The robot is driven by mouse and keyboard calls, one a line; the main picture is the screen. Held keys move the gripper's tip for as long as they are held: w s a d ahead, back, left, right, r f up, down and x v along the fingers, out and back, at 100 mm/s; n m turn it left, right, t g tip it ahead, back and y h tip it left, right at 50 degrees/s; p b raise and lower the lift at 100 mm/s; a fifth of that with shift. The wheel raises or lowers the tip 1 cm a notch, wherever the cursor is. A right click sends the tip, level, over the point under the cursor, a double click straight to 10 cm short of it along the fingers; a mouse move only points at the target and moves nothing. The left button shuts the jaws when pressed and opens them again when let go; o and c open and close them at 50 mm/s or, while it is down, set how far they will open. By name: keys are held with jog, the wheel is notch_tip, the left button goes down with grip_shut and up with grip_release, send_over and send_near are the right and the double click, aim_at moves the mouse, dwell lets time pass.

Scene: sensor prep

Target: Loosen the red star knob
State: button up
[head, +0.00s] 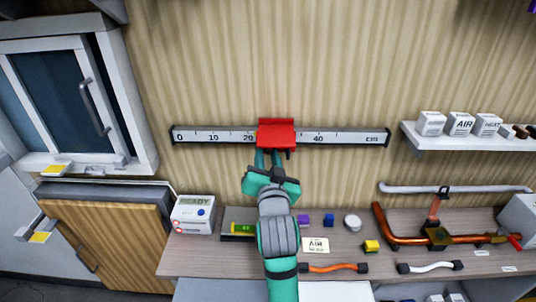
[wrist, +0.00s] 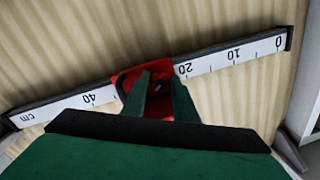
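A red carriage (head: 276,134) sits on a white ruled rail (head: 345,138) on the wall, between the 20 and 40 marks. The wrist view shows the carriage (wrist: 126,80) partly behind my fingers. I cannot make out the star knob as a separate shape; the fingers and shade hide that area. My gripper (head: 267,155) is just under the carriage, pointing up at it. In the wrist view my gripper (wrist: 160,88) has its two green fingers apart, with a dark gap and a small light spot between them. Whether they touch anything is unclear.
A bench (head: 205,258) below holds a white READY box (head: 193,214), a copper pipe (head: 388,232), small blocks and hoses. A shelf (head: 465,142) with white boxes is at right. A cabinet (head: 65,95) with a handle is at left. The wall around the rail is clear.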

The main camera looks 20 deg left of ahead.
jog(key=shift+n, duration=0.3)
jog(key=n, duration=0.5)
jog(key=shift+r+h, duration=0.15)
jog(key=shift+h, duration=0.15)
jog(key=shift+s+d+n, duration=0.1)
jog(key=shift+n, duration=1.9)
jog(key=o, duration=1)
jog(key=shift+s+d, duration=0.1)
